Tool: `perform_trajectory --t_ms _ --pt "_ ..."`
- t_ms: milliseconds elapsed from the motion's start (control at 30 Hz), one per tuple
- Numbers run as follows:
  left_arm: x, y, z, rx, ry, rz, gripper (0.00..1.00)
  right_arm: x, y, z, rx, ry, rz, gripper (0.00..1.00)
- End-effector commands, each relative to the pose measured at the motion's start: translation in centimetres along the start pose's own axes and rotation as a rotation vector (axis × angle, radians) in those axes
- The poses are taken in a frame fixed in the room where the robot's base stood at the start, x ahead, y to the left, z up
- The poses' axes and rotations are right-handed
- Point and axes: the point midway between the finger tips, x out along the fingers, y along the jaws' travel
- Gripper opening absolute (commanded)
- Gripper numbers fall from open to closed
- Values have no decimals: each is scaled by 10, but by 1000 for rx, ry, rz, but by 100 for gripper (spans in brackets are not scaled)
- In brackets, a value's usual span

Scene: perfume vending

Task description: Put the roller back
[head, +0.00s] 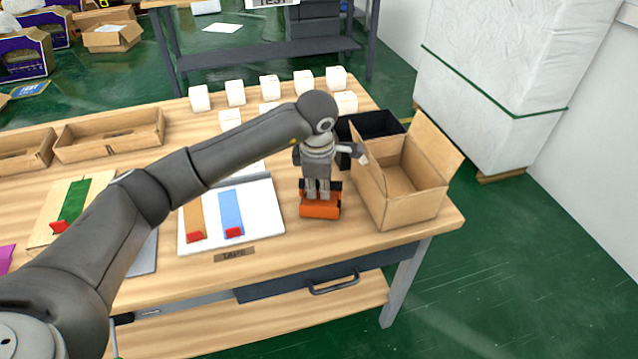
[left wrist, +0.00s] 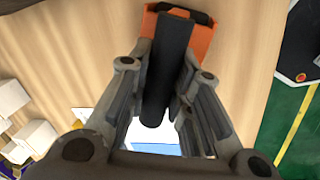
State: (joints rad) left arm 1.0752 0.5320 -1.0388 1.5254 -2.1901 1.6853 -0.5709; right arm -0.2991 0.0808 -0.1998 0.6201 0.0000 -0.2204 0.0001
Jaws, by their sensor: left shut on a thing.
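The orange and black roller (head: 320,207) is at the right part of the wooden table, left of the open cardboard box. My left gripper (head: 318,185) points down from above and is shut on it. In the left wrist view, the roller's dark cylindrical part (left wrist: 168,70) lies between the two fingers of my left gripper (left wrist: 165,95), with its orange part (left wrist: 205,45) beyond. Whether the roller rests on the table or hangs just above it I cannot tell. My right gripper is in neither view.
The open cardboard box (head: 412,205) stands close to the right of the gripper, with a black bin (head: 372,125) behind it. A white board (head: 268,225) with orange and blue strips lies to the left. Several white cubes (head: 270,87) stand at the back.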

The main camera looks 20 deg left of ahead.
Motion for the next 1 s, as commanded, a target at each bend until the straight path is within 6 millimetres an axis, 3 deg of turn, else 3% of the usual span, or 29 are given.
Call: perform_trajectory --t_ms 367,400,567,1000 --pt "12 -4 -1 -1 3 -6 0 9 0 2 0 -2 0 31" --pt "14 -5 -1 0 5 -10 23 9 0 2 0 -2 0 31" --pt "14 -6 -2 0 6 -11 42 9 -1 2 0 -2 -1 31" --pt "10 -3 -1 0 3 -5 42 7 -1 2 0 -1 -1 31"
